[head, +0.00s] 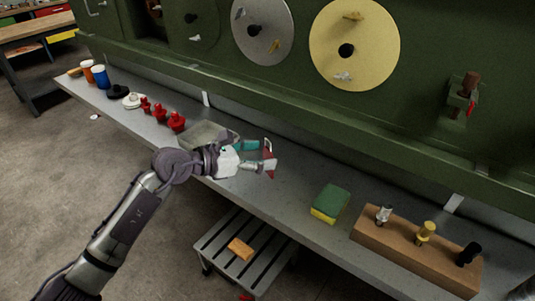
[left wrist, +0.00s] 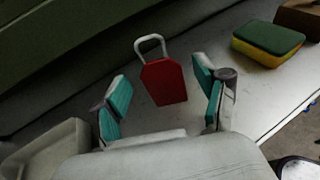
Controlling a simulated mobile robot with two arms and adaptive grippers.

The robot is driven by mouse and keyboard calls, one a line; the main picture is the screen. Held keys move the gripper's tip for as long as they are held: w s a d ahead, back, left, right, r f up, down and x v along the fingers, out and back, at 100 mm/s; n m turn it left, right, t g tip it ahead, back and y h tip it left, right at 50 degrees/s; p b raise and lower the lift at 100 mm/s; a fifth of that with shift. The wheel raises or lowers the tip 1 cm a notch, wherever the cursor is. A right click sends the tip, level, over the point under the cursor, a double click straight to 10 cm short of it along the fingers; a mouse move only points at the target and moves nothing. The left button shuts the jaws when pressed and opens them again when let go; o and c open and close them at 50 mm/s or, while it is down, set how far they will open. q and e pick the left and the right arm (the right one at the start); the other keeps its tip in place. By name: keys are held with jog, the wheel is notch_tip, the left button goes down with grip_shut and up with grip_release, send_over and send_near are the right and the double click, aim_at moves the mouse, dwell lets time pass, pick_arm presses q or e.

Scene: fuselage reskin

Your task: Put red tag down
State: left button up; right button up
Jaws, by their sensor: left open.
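The red tag (left wrist: 164,82) with a pale wire loop is in the left wrist view, between and just beyond the open fingers of my left gripper (left wrist: 164,103). It appears to rest on the grey shelf, with a gap to each finger. In the head view my left gripper (head: 268,156) is over the shelf (head: 285,190), and the red tag (head: 270,151) shows only partly behind the fingers. My left gripper is open with teal pads. My right gripper is not in view.
A shallow grey tray (head: 202,135) lies left of the gripper. A green and yellow sponge (head: 331,201) and a wooden block (head: 410,250) with several fittings are to the right. Several red pieces (head: 177,121) stand farther left. The green panel rises behind the shelf.

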pick_arm(q)
jog(key=b+v, duration=0.1)
jog(key=v, duration=0.7)
jog(key=shift+a, duration=0.2)
jog(key=shift+s+a+r+b, duration=0.3)
jog(key=shift+s+a, duration=0.05)
jog(key=shift+a, duration=0.05)
